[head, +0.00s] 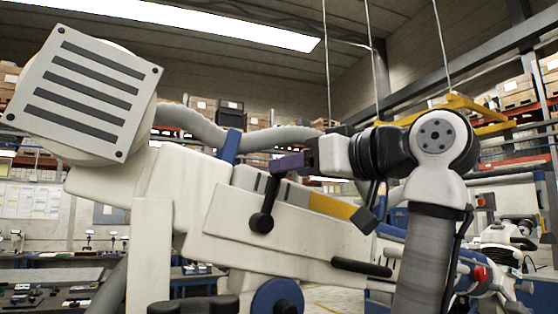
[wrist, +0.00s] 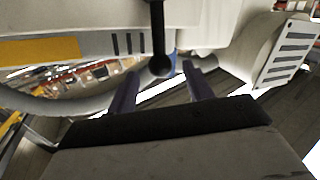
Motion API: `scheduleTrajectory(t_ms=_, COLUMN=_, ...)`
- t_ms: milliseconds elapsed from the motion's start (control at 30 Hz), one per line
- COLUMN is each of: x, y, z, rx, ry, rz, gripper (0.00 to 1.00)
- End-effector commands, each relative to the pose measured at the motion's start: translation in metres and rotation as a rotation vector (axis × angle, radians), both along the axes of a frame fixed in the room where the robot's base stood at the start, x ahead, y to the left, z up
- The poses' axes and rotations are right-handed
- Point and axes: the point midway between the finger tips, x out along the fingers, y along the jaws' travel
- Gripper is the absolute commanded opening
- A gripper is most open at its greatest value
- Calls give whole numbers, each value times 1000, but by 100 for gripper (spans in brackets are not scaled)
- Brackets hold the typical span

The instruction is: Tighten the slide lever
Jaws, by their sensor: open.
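In the wrist view the lever's ball (wrist: 159,66) shows between the two purple fingertips of my gripper (wrist: 160,68), which are apart. I see no contact; the depth between fingers and lever is hard to judge.
A white housing with dark slots (head: 85,90) is at the upper left. A grey hose (head: 200,128) runs behind the microscope arm. A black bar handle (head: 361,267) and a blue round knob (head: 277,298) sit lower down.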

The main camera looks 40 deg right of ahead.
Motion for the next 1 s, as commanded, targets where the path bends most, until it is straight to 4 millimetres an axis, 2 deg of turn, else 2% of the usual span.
scheduleTrajectory(t_ms=100, x=21, y=2, z=2, rx=0, ry=1, rz=0, gripper=51)
scheduleTrajectory(t_ms=233, x=35, y=3, z=1, rx=0, ry=0, rz=1, gripper=51)
scheduleTrajectory(t_ms=400, x=42, y=3, z=0, rx=-1, ry=-1, rz=0, gripper=51)
scheduleTrajectory(t_ms=633, x=42, y=4, z=0, rx=-1, ry=-1, rz=-1, gripper=51)
scheduleTrajectory(t_ms=1000, x=42, y=3, z=0, rx=-1, ry=-1, rz=-1, gripper=4)
